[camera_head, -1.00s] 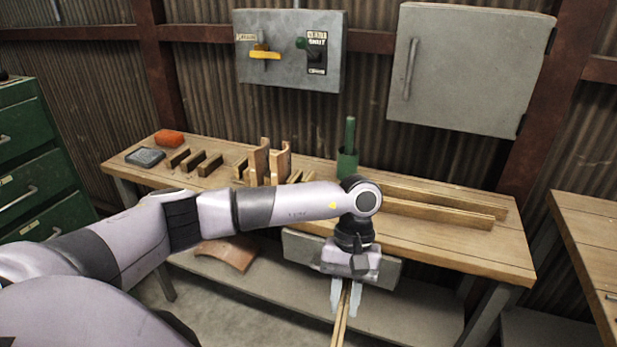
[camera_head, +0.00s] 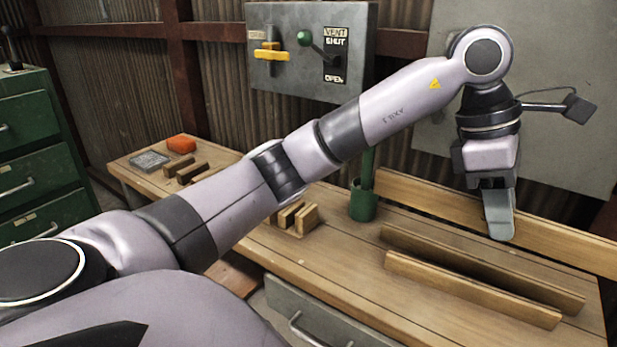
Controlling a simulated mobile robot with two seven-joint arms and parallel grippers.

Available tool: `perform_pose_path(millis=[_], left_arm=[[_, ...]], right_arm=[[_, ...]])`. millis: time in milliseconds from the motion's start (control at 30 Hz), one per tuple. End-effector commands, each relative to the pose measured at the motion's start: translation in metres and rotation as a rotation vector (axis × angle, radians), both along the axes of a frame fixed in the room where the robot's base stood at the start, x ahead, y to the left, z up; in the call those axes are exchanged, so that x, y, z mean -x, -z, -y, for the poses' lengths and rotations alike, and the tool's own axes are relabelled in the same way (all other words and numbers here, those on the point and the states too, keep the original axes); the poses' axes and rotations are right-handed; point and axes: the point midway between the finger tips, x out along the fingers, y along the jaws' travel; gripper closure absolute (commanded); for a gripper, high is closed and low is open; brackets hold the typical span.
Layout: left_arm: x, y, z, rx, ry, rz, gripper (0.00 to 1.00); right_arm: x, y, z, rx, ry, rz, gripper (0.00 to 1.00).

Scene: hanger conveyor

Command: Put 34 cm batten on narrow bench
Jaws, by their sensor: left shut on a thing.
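My left gripper (camera_head: 498,215) points down over the right part of the wooden bench (camera_head: 320,265). It is shut on a long, pale wooden batten (camera_head: 560,236), which runs lengthwise from near the green holder to the right picture edge. The batten lies behind two rails on the bench top. I cannot tell whether its lower edge touches the bench. The near finger hides part of the batten. My right gripper is not in view.
A rear rail (camera_head: 480,268) and a front rail (camera_head: 470,290) lie on the bench. A green holder (camera_head: 363,200) and small wooden blocks (camera_head: 292,217) stand left of them. A grey cabinet (camera_head: 560,70) hangs behind my gripper. Green drawers (camera_head: 28,150) stand left.

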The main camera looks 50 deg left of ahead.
Motion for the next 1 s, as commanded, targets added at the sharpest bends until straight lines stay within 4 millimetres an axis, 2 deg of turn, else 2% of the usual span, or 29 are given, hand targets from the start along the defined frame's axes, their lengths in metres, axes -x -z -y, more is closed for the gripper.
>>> perform_pose_path(millis=[233,367,800,1000], left_arm=[[0.000,-0.004,0.000,0.000,-0.030,-0.001,1.00],[0.000,0.009,0.000,-0.001,-0.028,-0.003,1.00],[0.001,0.122,0.000,0.000,-0.028,-0.006,1.00],[0.001,0.150,0.000,0.000,-0.028,-0.002,1.00]], right_arm=[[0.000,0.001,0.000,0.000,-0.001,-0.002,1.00],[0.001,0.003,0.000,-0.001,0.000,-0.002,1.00],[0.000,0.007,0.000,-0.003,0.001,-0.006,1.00],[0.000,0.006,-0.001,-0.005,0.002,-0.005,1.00]])
